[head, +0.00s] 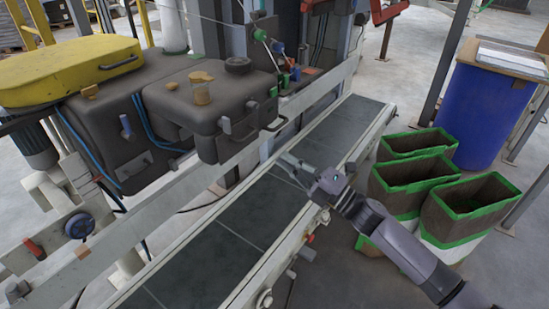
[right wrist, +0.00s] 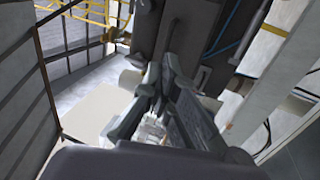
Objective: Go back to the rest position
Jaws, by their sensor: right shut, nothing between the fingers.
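My right gripper (head: 291,161) reaches in from the lower right in the head view and hangs over the dark conveyor belt (head: 245,235). It is shut with nothing between its fingers. The fingers also show in the right wrist view (right wrist: 160,95), close together, in front of the dark machine housing. The gripper is just right of the grey machine box (head: 215,105) and its handle; I cannot tell the exact gap. My left gripper is in neither view.
Several open brown bags with green rims (head: 465,195) stand right of my arm. A blue barrel (head: 485,110) is behind them. The conveyor's side rail (head: 285,250) runs below my forearm. A yellow cover (head: 65,68) sits at the upper left. The belt looks empty.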

